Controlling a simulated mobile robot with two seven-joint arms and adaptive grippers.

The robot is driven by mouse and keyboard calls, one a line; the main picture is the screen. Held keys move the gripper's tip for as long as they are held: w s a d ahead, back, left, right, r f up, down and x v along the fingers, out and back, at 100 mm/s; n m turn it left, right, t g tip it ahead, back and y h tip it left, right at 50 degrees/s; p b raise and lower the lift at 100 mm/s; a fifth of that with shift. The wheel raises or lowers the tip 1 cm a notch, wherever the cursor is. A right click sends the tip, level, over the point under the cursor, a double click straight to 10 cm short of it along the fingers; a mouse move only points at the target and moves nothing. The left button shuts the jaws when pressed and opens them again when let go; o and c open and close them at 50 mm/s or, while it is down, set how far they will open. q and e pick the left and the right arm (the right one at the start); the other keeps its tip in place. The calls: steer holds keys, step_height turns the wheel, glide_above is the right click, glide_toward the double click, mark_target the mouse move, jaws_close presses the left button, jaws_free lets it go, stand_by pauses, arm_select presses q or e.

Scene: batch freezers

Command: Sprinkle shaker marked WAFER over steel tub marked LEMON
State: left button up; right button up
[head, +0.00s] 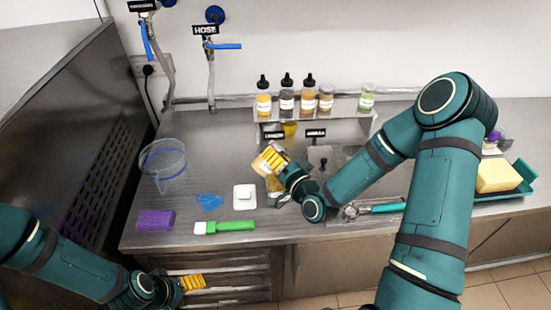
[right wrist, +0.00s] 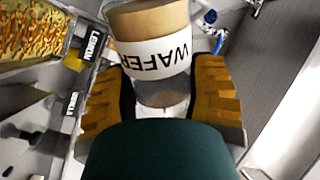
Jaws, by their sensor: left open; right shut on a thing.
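The shaker marked WAFER (right wrist: 153,58) is between the yellow fingers of my right gripper (right wrist: 165,100) in the right wrist view. It has a tan end, a white label and a clear part with brown contents. In the head view my right gripper (head: 272,162) is over the counter, near the black LEMON sign (head: 272,135). A LEMON label (right wrist: 95,42) also shows in the right wrist view, beside a yellow-green speckled surface (right wrist: 45,22). The steel tub itself is mostly hidden by the gripper and shaker. My left gripper (head: 192,282) is open and empty, below the counter's front edge.
Several bottles (head: 286,98) stand on a shelf at the back. A clear jug (head: 163,162), purple block (head: 155,220), blue cloth (head: 209,201), white dish (head: 245,197) and green-handled brush (head: 225,227) lie left of my right gripper. A tray with a yellow block (head: 497,176) is at right.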

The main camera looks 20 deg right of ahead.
mark_target(275, 149)
steer(key=shift+r+n+b, duration=0.6)
steer(key=shift+n, duration=0.45)
steer(key=shift+r+n+b, duration=0.55)
steer(key=shift+n, duration=0.5)
steer(key=shift+r+n+b, duration=0.2)
steer(key=shift+n+b, duration=0.55)
steer(key=shift+n, duration=0.05)
steer(key=shift+r+n+b, duration=0.4)
steer(key=shift+n+b, duration=0.6)
steer(key=shift+n, duration=0.2)
steer(key=shift+r+n+b, duration=0.4)
steer(key=shift+n+b, duration=0.55)
steer(key=shift+n, duration=0.25)
